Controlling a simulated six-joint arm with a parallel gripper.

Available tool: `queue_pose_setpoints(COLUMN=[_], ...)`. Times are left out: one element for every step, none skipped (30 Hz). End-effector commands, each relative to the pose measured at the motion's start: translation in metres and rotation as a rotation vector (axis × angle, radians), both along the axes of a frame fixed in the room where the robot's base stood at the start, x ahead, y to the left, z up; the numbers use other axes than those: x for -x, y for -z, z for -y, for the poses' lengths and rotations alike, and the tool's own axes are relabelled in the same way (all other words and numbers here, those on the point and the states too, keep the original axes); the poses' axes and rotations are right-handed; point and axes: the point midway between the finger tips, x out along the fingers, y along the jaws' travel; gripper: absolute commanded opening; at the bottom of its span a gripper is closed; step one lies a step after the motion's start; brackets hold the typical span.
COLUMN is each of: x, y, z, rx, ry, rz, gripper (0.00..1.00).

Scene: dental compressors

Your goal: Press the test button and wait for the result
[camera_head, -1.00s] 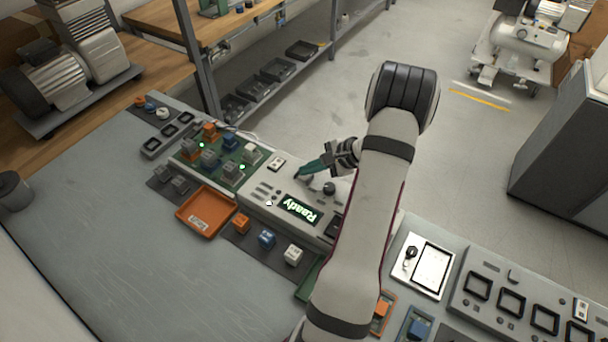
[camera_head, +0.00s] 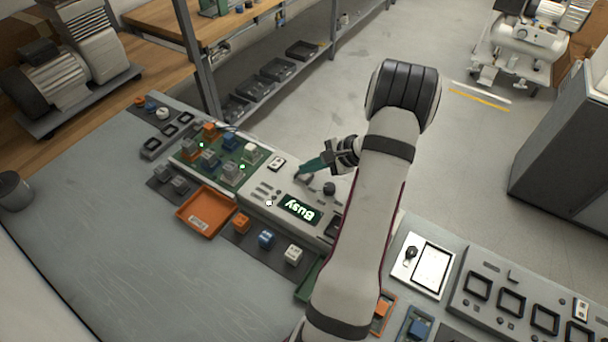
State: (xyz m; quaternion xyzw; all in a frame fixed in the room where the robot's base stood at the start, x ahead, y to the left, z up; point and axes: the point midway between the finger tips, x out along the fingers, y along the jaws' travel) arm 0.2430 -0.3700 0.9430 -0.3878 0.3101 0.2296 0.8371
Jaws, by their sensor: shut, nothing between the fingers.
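A dark round knob (camera_head: 329,188) sits right of the fingertips. A green board (camera_head: 218,165) with two lit green lights and several coloured blocks adjoins the panel on the left.
An orange tray (camera_head: 206,212) lies in front of the green board. A white panel with a key switch (camera_head: 411,252) lies right of my arm. The bench's left front (camera_head: 110,240) is clear.

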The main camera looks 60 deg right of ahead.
Motion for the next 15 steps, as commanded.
queue_pose_setpoints(x=[0.0,0.0,0.0,0.0,0.0,0.0,0.0,0.0,0.0,0.0,0.0,0.0,0.0,0.0,0.0], y=[-0.003,-0.004,-0.005,-0.006,-0.006,-0.006,-0.006,-0.006,-0.006,-0.006,-0.006,-0.009,-0.011,-0.014,-0.018], z=[0.0,0.0,0.0,0.0,0.0,0.0,0.0,0.0,0.0,0.0,0.0,0.0,0.0,0.0,0.0], rx=[0.0,0.001,0.001,0.0,0.0,0.0,0.0,0.0,0.0,0.0,0.0,0.001,0.001,0.001,0.001], ry=[0.001,0.0,0.0,0.001,0.001,0.001,0.001,0.001,0.001,0.001,0.001,0.0,0.0,0.0,0.0], rz=[0.001,0.001,0.001,0.001,0.001,0.001,0.001,0.001,0.001,0.001,0.001,0.001,0.001,0.001,0.001], gripper=[0.0,0.0,0.0,0.0,0.0,0.0,0.0,0.0,0.0,0.0,0.0,0.0,0.0,0.0,0.0])
